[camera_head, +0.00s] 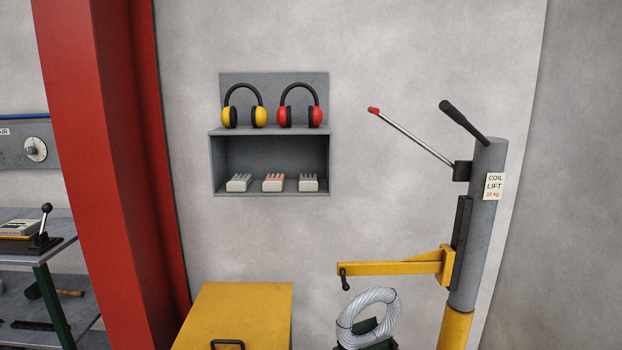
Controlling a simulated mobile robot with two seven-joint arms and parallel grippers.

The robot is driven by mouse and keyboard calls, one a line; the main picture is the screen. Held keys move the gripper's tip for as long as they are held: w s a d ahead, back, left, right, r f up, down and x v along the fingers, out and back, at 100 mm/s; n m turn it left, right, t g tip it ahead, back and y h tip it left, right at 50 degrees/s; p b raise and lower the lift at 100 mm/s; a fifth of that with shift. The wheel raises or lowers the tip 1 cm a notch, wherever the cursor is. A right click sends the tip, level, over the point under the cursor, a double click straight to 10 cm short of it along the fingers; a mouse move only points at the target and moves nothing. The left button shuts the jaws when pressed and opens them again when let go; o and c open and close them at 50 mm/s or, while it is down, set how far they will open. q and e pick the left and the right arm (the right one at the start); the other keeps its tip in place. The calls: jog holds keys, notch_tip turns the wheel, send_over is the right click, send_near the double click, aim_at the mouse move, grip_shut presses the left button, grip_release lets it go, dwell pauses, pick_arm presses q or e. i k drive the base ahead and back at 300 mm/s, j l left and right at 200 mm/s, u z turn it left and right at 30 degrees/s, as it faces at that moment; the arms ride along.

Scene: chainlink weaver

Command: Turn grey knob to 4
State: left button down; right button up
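A grey wall panel (12,158) with a partly cut-off label ending in "AIR" hangs at the far left, behind the red column. A round pale dial with a small grey knob (35,149) sits on it. The dial's numbers and the knob's setting are too small to read. Neither of my grippers is in view.
A red column (100,150) stands between the panel and the rest of the wall. Below the panel is a workbench (62,228) with a black-handled lever (45,225) and a hammer (50,291) on its lower shelf. A yellow chest (245,305) and coil lift (480,220) stand right.

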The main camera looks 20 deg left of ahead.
aim_at(30, 150)
jog(key=u, duration=1.95)
jog(key=i+j+u, duration=0.5)
jog(key=i+u, duration=0.2)
jog(key=i, duration=0.2)
jog(key=i+u, duration=0.35)
jog(key=i, duration=0.15)
jog(key=i+j+z, duration=0.15)
jog(key=i, duration=0.45)
jog(key=i+j+z, duration=0.15)
jog(key=i, duration=0.45)
jog(key=i+j+z, duration=0.2)
jog(key=i+z, duration=0.3)
jog(key=i+j+z, duration=0.35)
jog(key=z, duration=0.15)
jog(key=i+j+z, duration=0.35)
jog(key=j+z, duration=0.15)
